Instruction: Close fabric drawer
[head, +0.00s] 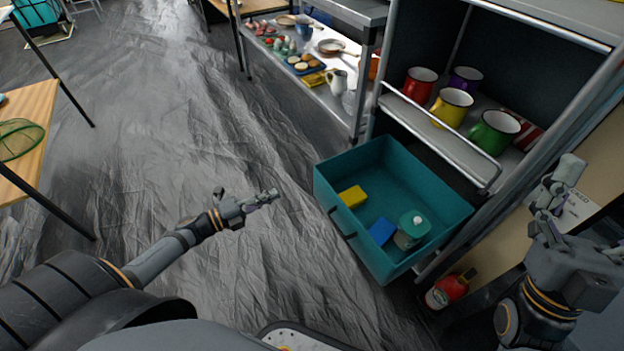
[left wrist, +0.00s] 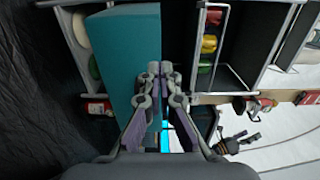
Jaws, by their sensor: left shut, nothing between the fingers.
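The teal fabric drawer (head: 338,185) is pulled out from the lower part of the metal shelf unit in the head view. A dark handle (head: 341,223) is on its front face. My left gripper (head: 272,196) is shut and empty, apart from the drawer and to the left of its front. In the left wrist view the shut fingertips (left wrist: 160,68) show against the teal drawer (left wrist: 132,35), seen sideways. My right gripper (head: 556,190) is at the right edge of the head view, right of the drawer; its finger opening is unclear.
The drawer holds a yellow sponge (head: 352,196), a blue sponge (head: 382,231) and a teal-lidded container (head: 412,231). Several mugs stand on the shelf above, behind a rail (head: 440,135). The floor left is clear.

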